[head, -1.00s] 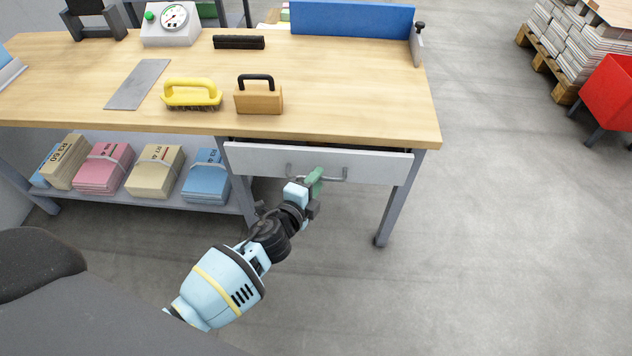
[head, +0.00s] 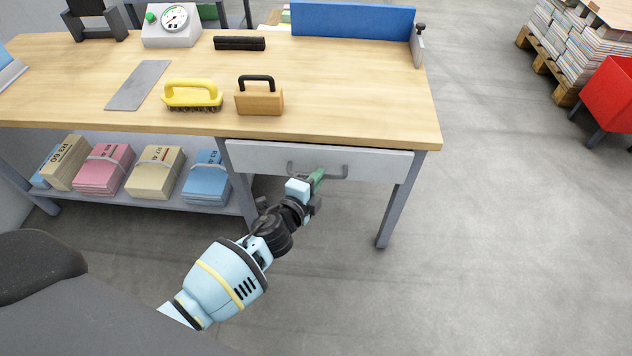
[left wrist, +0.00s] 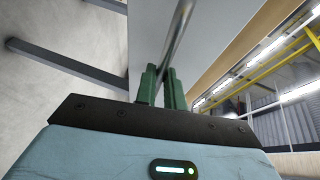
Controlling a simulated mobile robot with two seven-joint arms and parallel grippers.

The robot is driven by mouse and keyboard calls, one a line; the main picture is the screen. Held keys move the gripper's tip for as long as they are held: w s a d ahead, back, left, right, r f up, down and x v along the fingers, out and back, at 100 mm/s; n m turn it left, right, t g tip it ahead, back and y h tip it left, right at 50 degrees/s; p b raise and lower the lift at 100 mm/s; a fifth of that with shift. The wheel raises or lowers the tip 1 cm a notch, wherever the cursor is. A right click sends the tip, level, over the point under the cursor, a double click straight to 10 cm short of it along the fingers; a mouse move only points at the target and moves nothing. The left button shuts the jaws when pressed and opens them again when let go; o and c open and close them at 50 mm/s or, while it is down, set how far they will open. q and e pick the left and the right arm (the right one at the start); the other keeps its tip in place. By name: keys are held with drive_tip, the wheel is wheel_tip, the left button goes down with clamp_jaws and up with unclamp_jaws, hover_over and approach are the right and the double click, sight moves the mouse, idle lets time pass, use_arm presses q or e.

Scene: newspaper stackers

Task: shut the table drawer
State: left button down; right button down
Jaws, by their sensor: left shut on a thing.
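The table drawer (head: 259,158) is a light grey front under the right part of the wooden table (head: 345,112). Its front sits close under the tabletop edge, with no open gap seen above it. A grey bar handle (head: 338,173) runs across the front. My left gripper (head: 318,179) has green fingers and is shut on the handle. In the left wrist view the handle (left wrist: 176,48) runs up from between the green fingers (left wrist: 161,88), with the drawer front (left wrist: 146,35) behind. My right gripper is not in view.
A yellow brush (head: 192,94), a wooden block with a black handle (head: 259,97) and a grey plate (head: 138,86) lie on the tabletop. Bundled papers (head: 155,170) fill the lower shelf. A red bin (head: 610,92) stands right.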

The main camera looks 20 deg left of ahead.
use_arm(q)
drive_tip(key=w, duration=0.1)
drive_tip(key=w+a, duration=0.1)
drive_tip(key=w, duration=0.1)
drive_tip(key=shift+w+a+r, duration=0.1)
drive_tip(key=shift+w+r, duration=0.05)
drive_tip(key=shift+w, duration=0.05)
drive_tip(key=c, duration=1.5)
unclamp_jaws()
drive_tip(key=shift+w, duration=0.1)
drive_tip(key=p, duration=0.2)
approach(321, 164)
drive_tip(key=shift+w, duration=0.3)
